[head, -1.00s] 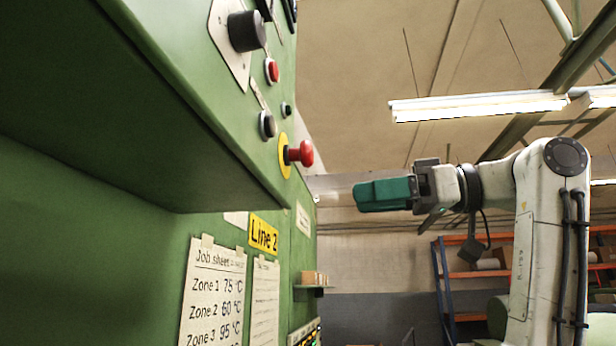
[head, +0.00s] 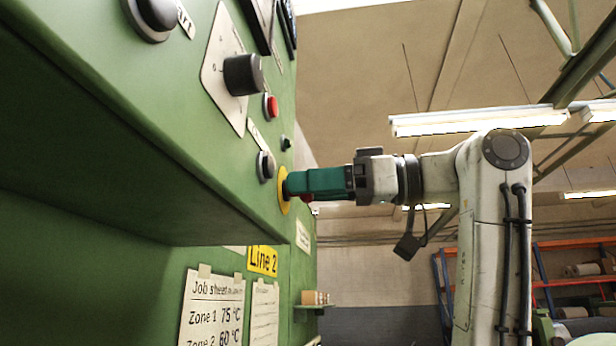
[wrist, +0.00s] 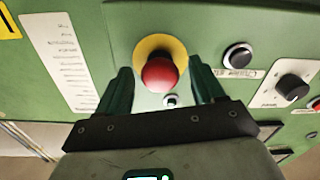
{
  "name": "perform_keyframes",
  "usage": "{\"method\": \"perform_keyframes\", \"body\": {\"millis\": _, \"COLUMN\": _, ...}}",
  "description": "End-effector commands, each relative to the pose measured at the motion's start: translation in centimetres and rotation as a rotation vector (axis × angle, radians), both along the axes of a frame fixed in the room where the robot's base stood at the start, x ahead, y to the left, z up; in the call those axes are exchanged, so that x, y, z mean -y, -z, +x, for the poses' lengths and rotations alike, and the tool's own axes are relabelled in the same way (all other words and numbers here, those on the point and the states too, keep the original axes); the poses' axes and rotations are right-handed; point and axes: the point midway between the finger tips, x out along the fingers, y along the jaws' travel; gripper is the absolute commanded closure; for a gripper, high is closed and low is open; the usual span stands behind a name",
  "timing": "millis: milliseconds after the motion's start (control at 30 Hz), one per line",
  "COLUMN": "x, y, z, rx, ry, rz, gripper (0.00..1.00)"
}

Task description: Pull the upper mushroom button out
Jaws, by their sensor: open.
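The red mushroom button (wrist: 160,74) sits on a yellow round plate (wrist: 152,46) on the green panel. In the wrist view it lies between the two fingers of my gripper (wrist: 160,82), which are open on either side with a gap to each. In the head view my gripper (head: 290,184) reaches the panel at the yellow plate (head: 283,190). The green fingers hide most of the button there; a bit of red (head: 307,197) shows below them. Only one mushroom button is visible.
Above it on the panel are a black push button (head: 265,166), a red push button (head: 270,106) and a black knob (head: 243,75). A green ledge (head: 150,190) juts out at the left. Open room lies right of the panel.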

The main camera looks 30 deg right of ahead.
Motion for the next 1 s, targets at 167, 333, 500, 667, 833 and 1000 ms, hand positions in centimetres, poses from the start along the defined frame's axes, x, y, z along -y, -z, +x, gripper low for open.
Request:
{"method": "perform_keyframes", "body": {"millis": 167, "x": -0.68, "y": -0.04, "z": 0.48, "rx": 0.002, "ry": 0.001, "rz": 0.000, "gripper": 0.32}}
{"method": "perform_keyframes", "body": {"millis": 333, "x": -0.72, "y": 0.02, "z": 0.53, "rx": 0.002, "ry": 0.001, "rz": 0.000, "gripper": 0.32}}
{"method": "perform_keyframes", "body": {"millis": 500, "x": -0.72, "y": 0.02, "z": 0.51, "rx": 0.001, "ry": 0.001, "rz": 0.001, "gripper": 0.41}}
{"method": "perform_keyframes", "body": {"millis": 667, "x": -0.71, "y": 0.02, "z": 0.51, "rx": 0.001, "ry": 0.001, "rz": 0.001, "gripper": 0.56}}
{"method": "perform_keyframes", "body": {"millis": 833, "x": -0.70, "y": 0.01, "z": 0.51, "rx": 0.001, "ry": 0.001, "rz": 0.001, "gripper": 0.72}}
{"method": "perform_keyframes", "body": {"millis": 1000, "x": -0.70, "y": 0.01, "z": 0.51, "rx": 0.001, "ry": 0.001, "rz": 0.001, "gripper": 0.89}}
